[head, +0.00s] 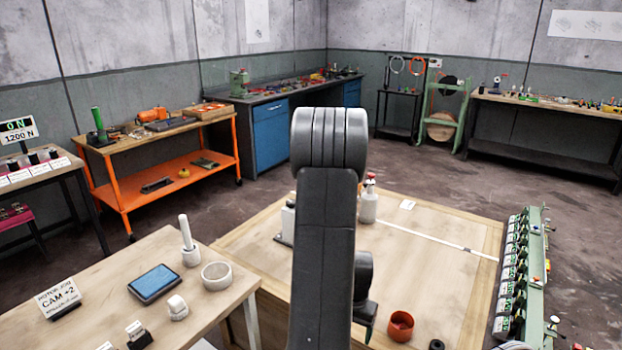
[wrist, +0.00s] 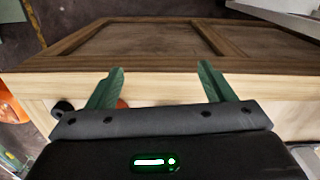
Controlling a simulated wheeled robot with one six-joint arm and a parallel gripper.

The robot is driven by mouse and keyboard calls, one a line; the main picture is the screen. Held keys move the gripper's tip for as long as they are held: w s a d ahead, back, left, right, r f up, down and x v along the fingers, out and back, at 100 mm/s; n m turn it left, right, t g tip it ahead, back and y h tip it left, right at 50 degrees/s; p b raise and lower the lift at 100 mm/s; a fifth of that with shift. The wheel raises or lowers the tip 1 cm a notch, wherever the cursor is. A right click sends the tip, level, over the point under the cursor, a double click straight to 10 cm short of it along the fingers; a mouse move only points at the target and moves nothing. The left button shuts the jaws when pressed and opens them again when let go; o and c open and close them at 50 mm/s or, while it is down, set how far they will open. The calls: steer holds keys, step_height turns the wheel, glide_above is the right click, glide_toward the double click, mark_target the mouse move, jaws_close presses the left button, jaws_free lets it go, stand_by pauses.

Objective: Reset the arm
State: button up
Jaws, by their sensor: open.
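My gripper (wrist: 160,88) shows in the wrist view with its two green fingers spread wide apart and nothing between them. Beyond the fingers is the edge of a wooden panelled surface (wrist: 160,60). In the head view my arm rises through the middle of the picture, with its rounded joint at the top. The arm hides part of the wooden table behind it. The gripper itself cannot be made out in the head view.
A wooden table (head: 440,266) holds a white bottle (head: 367,208) and a red-brown cup (head: 400,327). A green rack (head: 535,270) stands at right. Open floor lies behind.

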steer(key=shift+w+a+f+n, duration=0.25)
steer(key=shift+a+f, duration=0.2)
steer(key=shift+f, duration=0.3)
steer(key=shift+w+a+f+n, duration=0.15)
steer(key=shift+w+a+f, duration=0.2)
steer(key=shift+f, duration=0.4)
steer(key=shift+s+r, duration=0.15)
steer(key=shift+s, duration=0.05)
